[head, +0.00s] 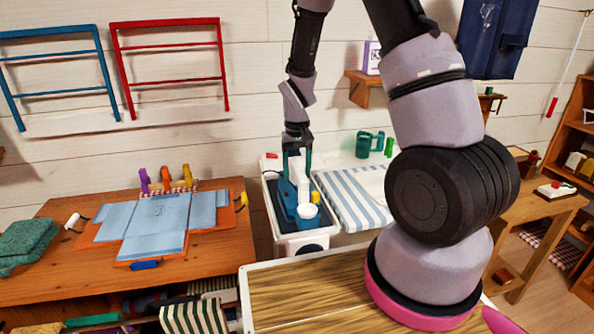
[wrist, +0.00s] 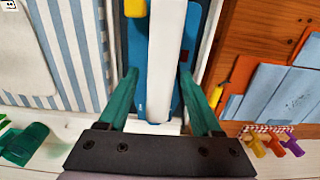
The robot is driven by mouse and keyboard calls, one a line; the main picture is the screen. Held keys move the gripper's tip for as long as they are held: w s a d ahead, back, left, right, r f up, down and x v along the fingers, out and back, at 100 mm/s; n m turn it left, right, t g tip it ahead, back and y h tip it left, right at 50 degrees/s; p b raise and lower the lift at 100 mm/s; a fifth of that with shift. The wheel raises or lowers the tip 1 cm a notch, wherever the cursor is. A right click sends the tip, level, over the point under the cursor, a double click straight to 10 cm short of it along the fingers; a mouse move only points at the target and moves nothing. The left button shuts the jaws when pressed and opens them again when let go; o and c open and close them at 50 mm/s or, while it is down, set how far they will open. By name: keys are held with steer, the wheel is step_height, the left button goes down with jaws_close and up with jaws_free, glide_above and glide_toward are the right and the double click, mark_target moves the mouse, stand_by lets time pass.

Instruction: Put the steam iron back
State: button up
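The steam iron (head: 286,194) appears as a blue body with a white handle, standing in a dark-lined white tray-like unit (head: 322,238) against the wall. In the wrist view the white handle (wrist: 168,60) runs lengthwise over the blue body (wrist: 135,60). My gripper (head: 297,150) is above the iron's wall-side end, pointing down. In the wrist view its green fingers (wrist: 159,76) are spread, one to each side of the handle, with a gap showing on the left. Whether the fingertips touch the iron is hard to tell.
A wooden table (head: 60,258) with a folded blue garment (head: 158,222) stands left. A wooden-topped surface (head: 310,292) is in front.

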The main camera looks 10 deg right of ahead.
steer(key=s+d+r+m+t+y, duration=0.15)
steer(key=s+r, duration=0.25)
steer(key=r, duration=0.9)
steer(key=s+d+r+m+t, duration=0.1)
steer(key=s+d+r+t, duration=0.15)
steer(key=r, duration=1.05)
steer(key=s+d+r+m+t, duration=0.1)
steer(key=s+r+t, duration=0.2)
steer(key=s+r, duration=0.5)
steer(key=s, duration=0.5)
steer(key=shift+d+r+m, duration=0.2)
steer(key=shift+d+m, duration=0.15)
steer(key=shift+d, duration=0.05)
